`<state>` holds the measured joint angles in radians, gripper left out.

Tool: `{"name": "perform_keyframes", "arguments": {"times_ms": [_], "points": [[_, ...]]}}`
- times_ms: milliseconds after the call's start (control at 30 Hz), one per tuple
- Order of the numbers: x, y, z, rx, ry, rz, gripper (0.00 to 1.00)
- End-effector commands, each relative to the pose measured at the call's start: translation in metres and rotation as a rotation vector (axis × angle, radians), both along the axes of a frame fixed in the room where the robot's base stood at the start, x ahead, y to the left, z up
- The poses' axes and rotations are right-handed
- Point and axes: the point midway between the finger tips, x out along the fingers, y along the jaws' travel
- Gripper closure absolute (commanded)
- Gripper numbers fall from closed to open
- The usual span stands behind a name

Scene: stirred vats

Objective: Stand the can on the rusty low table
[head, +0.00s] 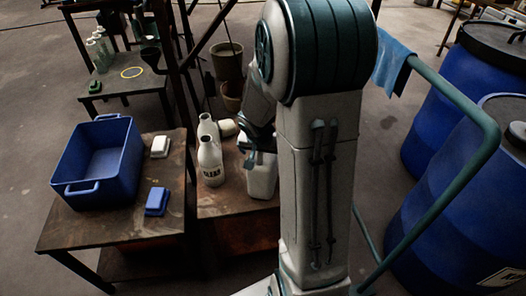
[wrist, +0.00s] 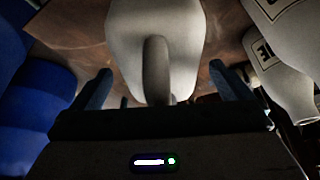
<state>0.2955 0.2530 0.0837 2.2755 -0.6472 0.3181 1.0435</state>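The can (head: 262,178) is a pale, off-white jug with a loop handle, standing on a rust-brown table (head: 236,226) in the head view. My arm hides part of it. In the wrist view the can (wrist: 157,25) fills the top middle, with its handle pointing at my gripper (wrist: 160,72). My gripper is open, with one dark finger on each side of the handle and gaps between. In the head view my gripper (head: 257,142) is at the can's upper part. I cannot tell whether a finger touches it.
White bottles (head: 211,163) stand just left of the can. A brown-topped table (head: 110,226) to the left holds a blue crate (head: 77,185), a white block (head: 160,147) and a blue block (head: 156,202). Blue drums (head: 455,200) and a green rail (head: 455,97) are on the right.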

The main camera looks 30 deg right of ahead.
Motion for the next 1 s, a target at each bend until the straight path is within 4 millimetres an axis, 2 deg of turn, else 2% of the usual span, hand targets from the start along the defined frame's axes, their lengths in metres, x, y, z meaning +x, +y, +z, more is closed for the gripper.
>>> {"name": "perform_keyframes", "arguments": {"times_ms": [267,700,1000], "points": [[0.000,0.000,0.006,0.000,0.000,0.001,0.01],[-0.027,0.022,0.091,-0.001,-0.004,0.002,0.01],[-0.040,0.031,0.117,-0.004,0.007,0.018,0.01]]}}
